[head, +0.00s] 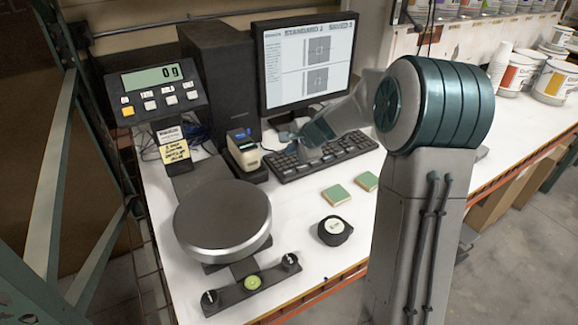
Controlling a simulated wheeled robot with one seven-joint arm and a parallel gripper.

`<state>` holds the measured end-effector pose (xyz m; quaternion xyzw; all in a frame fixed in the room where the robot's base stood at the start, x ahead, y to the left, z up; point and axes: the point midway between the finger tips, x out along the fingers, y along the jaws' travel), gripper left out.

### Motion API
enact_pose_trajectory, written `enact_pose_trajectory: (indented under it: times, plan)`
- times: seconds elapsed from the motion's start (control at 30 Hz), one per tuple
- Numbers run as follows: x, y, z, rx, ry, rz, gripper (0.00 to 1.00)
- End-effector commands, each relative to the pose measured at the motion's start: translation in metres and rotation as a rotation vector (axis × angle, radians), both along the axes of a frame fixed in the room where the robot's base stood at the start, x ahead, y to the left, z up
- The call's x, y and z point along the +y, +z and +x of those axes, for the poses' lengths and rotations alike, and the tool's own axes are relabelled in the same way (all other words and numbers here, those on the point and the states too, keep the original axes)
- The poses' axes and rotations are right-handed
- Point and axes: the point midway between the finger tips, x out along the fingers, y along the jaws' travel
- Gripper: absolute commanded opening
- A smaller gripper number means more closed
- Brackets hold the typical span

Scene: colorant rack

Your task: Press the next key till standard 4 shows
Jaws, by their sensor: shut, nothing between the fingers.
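The monitor (304,62) stands at the back of the bench, lit, with a heading and two framed panels. The heading seems to begin with "STANDARD", but its number is too small to read surely. The black keyboard (345,150) lies on the bench in front of it. My gripper (302,155) is shut and empty, pointing down at the left part of the keyboard. Whether it touches a key cannot be told. My gripper and forearm hide some keys, and no key label is readable.
A scale display (156,90) reads 0 g, with a round pan (222,219) before it. A small handheld device (243,149) stands left of the keyboard. Two green squares (336,195) and a black puck (335,230) lie in front. Tubs (512,74) stand at right.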

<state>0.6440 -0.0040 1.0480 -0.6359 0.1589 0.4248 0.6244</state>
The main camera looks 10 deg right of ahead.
Motion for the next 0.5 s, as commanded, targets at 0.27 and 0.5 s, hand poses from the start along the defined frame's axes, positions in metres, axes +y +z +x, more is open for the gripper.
enact_pose_trajectory:
  times: [0.27,0.5]
  plan:
    - [0.000,0.027,0.005,0.119,-0.315,0.290,0.00]
    - [-0.002,0.034,0.007,0.146,-0.405,0.379,0.00]
